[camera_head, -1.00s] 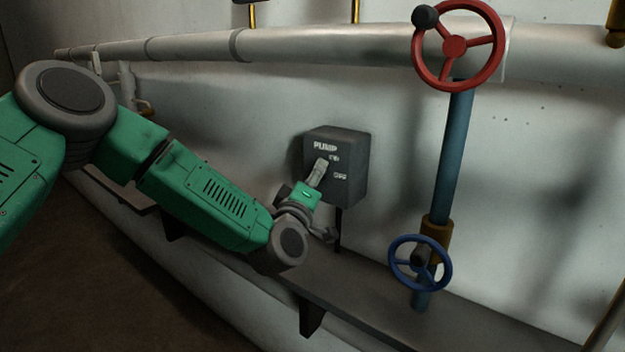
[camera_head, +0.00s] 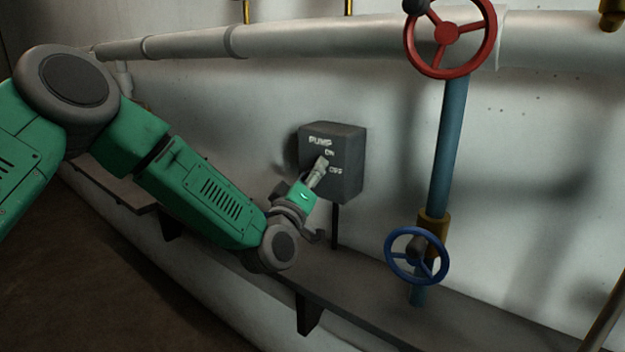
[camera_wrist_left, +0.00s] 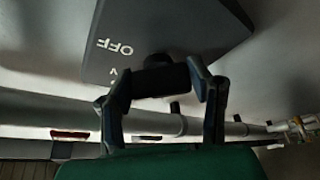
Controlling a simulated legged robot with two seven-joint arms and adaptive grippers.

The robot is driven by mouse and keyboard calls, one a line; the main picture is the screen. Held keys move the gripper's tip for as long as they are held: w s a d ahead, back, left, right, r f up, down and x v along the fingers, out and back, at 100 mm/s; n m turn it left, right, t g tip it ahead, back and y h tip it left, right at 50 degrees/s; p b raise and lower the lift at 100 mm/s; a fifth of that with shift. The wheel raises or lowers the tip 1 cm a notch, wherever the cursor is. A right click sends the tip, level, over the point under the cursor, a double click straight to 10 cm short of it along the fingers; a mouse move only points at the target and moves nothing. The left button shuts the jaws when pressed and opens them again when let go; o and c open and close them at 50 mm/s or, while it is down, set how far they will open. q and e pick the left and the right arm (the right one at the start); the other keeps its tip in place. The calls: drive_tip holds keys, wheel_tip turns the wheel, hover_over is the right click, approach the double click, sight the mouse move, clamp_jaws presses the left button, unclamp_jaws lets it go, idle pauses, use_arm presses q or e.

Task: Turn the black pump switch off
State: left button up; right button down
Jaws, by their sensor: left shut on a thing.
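The dark grey pump box (camera_head: 345,178) is on the wall at the middle of the head view, with the labels PUMP, ON and OFF on its face. In the left wrist view the box (camera_wrist_left: 185,30) shows close up, with OFF upside down. My left gripper (camera_head: 321,162) is at the box's front, near the ON label. In the left wrist view my left gripper (camera_wrist_left: 158,82) is shut on the black pump switch (camera_wrist_left: 158,78), which lies between its two fingers. In the head view the gripper hides most of the switch. My right gripper is not in view.
A red handwheel (camera_head: 450,36) and a blue handwheel (camera_head: 416,256) sit on the blue pipe (camera_head: 448,150) to the right. A white pipe (camera_head: 350,40) runs above the box. A dark ledge (camera_head: 370,300) runs below it.

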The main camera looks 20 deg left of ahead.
use_arm(q)
drive_tip(key=m+h, duration=0.1)
drive_tip(key=m, duration=0.1)
drive_tip(key=m+h+b, duration=0.1)
drive_tip(key=m, duration=0.1)
drive_tip(key=m+b, duration=0.1)
drive_tip(key=m, duration=0.1)
drive_tip(key=shift+f+h, duration=0.25)
drive_tip(key=shift+h, duration=0.15)
drive_tip(key=m+h+b, duration=0.1)
drive_tip(key=m, duration=0.2)
drive_tip(key=m+h+b, duration=0.1)
drive_tip(key=m+h, duration=0.1)
drive_tip(key=m, duration=0.1)
drive_tip(key=shift+m, duration=0.4)
drive_tip(key=o, duration=1.1)
drive_tip(key=shift+o, duration=0.3)
drive_tip(key=shift+r, duration=0.1)
drive_tip(key=shift+a, duration=0.1)
